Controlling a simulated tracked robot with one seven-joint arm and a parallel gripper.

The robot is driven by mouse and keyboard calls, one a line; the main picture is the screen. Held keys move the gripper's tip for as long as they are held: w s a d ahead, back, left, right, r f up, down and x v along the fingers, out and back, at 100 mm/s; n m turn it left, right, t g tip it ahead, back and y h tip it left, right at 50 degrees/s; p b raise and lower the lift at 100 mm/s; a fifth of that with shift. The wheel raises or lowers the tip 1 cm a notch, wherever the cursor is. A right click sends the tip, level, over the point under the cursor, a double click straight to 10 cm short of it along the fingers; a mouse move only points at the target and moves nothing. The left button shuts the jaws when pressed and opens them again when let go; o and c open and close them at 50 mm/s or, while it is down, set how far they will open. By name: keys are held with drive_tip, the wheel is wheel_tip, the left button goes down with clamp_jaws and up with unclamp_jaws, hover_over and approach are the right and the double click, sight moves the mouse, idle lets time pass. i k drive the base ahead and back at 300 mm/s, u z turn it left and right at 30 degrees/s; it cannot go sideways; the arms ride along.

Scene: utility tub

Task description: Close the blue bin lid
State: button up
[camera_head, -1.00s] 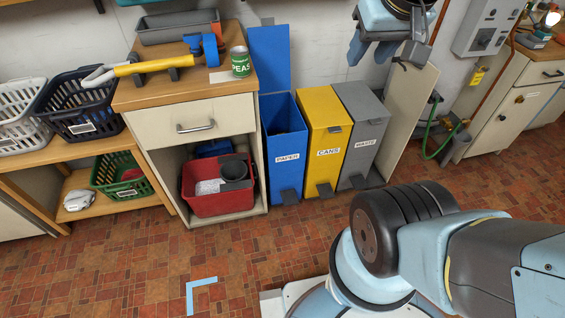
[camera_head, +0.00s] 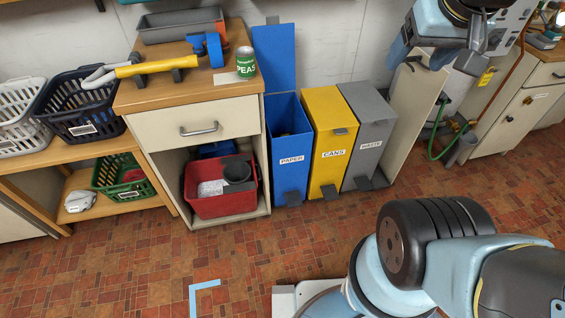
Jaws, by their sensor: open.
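The blue bin (camera_head: 290,158), labelled PAPER, stands on the floor beside the wooden-topped cabinet. Its blue lid (camera_head: 275,58) is open and stands upright against the wall behind the bin. The top of the bin is uncovered, and its inside looks dark. My gripper (camera_head: 418,60) is at the upper right, in front of the wall and above the grey bin. It is open, with nothing seen between its fingers. It is apart from the lid and well to its right. Part of the gripper is hidden by my own arm.
A yellow CANS bin (camera_head: 330,150) and a grey WASTE bin (camera_head: 368,145) stand closed, right of the blue bin. A cream panel (camera_head: 412,125) is beside them. The floor in front is clear.

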sight(274, 42)
drive_tip(key=u, duration=0.15)
drive_tip(key=i, duration=0.65)
drive_tip(key=u, duration=1.3)
